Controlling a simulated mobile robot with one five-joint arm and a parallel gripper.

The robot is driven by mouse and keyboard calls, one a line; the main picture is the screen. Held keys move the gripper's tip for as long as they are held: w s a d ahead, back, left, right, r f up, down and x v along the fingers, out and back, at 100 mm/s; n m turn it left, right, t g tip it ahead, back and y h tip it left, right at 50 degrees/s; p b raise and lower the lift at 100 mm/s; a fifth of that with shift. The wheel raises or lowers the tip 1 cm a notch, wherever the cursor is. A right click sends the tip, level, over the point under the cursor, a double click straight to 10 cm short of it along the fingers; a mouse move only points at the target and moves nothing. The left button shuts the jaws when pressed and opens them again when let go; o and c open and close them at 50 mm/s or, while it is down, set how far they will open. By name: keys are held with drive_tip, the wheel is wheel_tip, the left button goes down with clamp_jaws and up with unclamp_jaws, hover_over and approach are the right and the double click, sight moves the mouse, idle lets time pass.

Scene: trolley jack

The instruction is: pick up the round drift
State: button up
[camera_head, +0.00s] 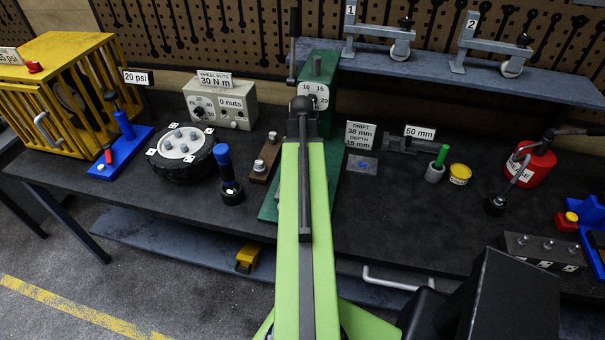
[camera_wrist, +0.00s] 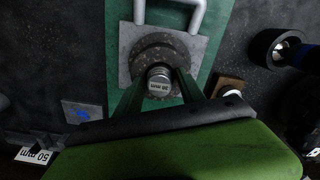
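The round drift (camera_wrist: 159,86) is a short silvery cylinder marked "38 mm" on its end in the wrist view. It appears to stand over a dark round ring (camera_wrist: 160,54) on a grey plate (camera_wrist: 127,62) of the green press base. My gripper (camera_wrist: 161,82) has one dark finger on each side of the drift, with small gaps seeming to show, so it looks open around it; contact is not clear. In the head view my light green arm hides the drift and the gripper's fingertips.
The green press (camera_head: 319,75) with its gauge rises behind my arm. A blue-handled tool (camera_head: 226,170) and the wheel (camera_head: 182,156) stand left. A sign (camera_head: 360,135) reads drift 38 mm, depth 15 mm.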

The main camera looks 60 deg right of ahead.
clamp_jaws()
drive_tip(key=shift+r, duration=0.1)
idle(0.3)
